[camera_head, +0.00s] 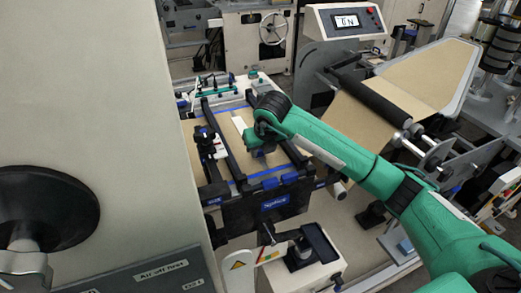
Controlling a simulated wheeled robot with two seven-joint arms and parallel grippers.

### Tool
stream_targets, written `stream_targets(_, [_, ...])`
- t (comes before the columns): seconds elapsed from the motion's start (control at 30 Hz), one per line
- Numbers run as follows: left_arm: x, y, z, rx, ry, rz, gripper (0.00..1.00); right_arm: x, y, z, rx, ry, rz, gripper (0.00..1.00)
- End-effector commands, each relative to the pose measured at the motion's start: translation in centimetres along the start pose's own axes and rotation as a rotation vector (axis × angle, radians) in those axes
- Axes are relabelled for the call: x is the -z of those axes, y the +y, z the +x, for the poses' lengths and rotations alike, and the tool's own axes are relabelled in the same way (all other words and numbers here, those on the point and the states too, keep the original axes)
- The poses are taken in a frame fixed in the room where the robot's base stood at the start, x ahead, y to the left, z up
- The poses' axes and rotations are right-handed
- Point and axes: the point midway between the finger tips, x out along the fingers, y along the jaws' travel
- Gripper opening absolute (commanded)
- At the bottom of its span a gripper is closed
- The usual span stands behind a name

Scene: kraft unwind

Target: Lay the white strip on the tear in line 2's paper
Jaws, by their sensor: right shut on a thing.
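My right gripper (261,150) comes in from the right and points down over the brown paper (226,118) on the splice table. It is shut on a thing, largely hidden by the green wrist. A narrow white strip (239,125) shows just left of the wrist, over the paper; it seems to be what the gripper holds. I cannot tell whether the strip touches the paper. I cannot make out the tear; the wrist and forearm cover part of the paper. My left gripper is not in view.
Dark rails and blue lines (266,172) border the paper. A black clamp (207,142) stands at its left. A grey display box (345,20) and a roller (370,98) with brown paper lie right. A large beige panel (95,110) fills the left, with a black disc (75,205).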

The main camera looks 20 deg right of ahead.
Motion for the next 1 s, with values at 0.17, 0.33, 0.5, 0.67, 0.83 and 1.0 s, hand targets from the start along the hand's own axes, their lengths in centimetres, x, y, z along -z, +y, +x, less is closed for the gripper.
stream_targets(0.17, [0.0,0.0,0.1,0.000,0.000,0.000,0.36,0.0,0.0,0.1,0.000,0.000,0.000,0.08])
stream_targets(0.33, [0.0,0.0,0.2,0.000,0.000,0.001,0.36,0.1,0.0,0.1,0.000,0.000,0.000,0.08])
stream_targets(0.5, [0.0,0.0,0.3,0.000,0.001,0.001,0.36,0.1,0.0,0.1,0.000,0.000,0.000,0.36])
stream_targets(0.67, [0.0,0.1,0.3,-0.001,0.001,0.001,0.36,0.1,0.0,0.2,0.000,0.000,0.000,0.50])
stream_targets(0.83, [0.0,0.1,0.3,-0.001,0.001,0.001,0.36,0.1,0.0,0.1,0.000,0.000,0.000,0.50])
stream_targets(1.0, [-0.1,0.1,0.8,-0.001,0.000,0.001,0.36,0.0,0.0,-0.9,-0.001,-0.004,0.000,0.50])
